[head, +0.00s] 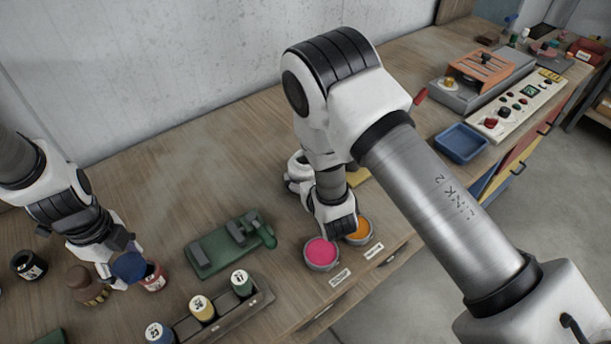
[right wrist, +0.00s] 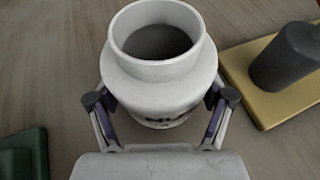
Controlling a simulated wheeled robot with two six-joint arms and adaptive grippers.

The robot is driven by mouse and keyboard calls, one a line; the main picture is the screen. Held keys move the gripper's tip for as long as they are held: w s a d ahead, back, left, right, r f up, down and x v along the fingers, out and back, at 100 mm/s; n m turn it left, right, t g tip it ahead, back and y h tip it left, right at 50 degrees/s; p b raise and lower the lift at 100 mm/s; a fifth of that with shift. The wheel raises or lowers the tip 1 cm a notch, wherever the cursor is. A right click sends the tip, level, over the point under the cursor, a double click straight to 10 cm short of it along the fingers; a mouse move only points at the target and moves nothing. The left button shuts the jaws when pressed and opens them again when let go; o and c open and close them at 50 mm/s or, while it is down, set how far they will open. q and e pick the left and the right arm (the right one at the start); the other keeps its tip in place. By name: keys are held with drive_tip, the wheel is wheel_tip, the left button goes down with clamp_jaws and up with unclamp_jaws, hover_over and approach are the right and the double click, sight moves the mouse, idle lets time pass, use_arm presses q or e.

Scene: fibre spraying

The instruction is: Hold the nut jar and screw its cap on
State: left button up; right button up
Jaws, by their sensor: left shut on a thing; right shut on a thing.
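The white nut jar (right wrist: 160,78) stands upright with its mouth open and its inside dark; lettering low on its front is partly hidden. My right gripper (right wrist: 162,112) is shut on it, one finger on each side. In the head view the jar (head: 297,160) is partly behind my right arm. My left gripper (head: 114,268) is at the left, shut on a dark blue round piece (head: 128,267), which may be the cap. That piece is beside a red jar (head: 154,277); I cannot tell whether they touch.
A green fixture (head: 228,247) lies between the grippers. A yellow plate (right wrist: 262,98) with a dark cylinder is right of the jar. Pink (head: 321,252) and orange (head: 361,232) pots stand at the front edge. A rack of labelled spools (head: 202,308) is in front; a brown bottle (head: 84,284) is at left.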

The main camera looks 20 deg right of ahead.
use_arm(q)
drive_tip(key=shift+r+p, duration=0.5)
drive_tip(key=shift+r, duration=0.15)
use_arm(e)
wheel_tip(320, 180, up, 3)
drive_tip(key=shift+f, duration=0.1)
use_arm(q)
drive_tip(key=shift+f, duration=0.15)
use_arm(e)
drive_tip(key=shift+s+f, duration=0.15)
drive_tip(key=shift+s, duration=0.2)
use_arm(q)
drive_tip(key=shift+f+b, duration=0.65)
drive_tip(key=shift+b, duration=0.2)
use_arm(e)
drive_tip(key=s, duration=1)
drive_tip(key=shift+d+r, duration=0.3)
drive_tip(key=shift+d, duration=0.1)
use_arm(q)
wheel_tip(320, 180, up, 4)
drive_tip(key=p, duration=0.4)
use_arm(e)
drive_tip(key=v, duration=0.4)
drive_tip(key=shift+s+d+f, duration=0.2)
drive_tip(key=shift+s, duration=0.25)
use_arm(q)
drive_tip(key=shift+r, duration=0.1)
use_arm(e)
drive_tip(key=shift+s+d+f, duration=0.1)
drive_tip(key=shift+s, duration=0.25)
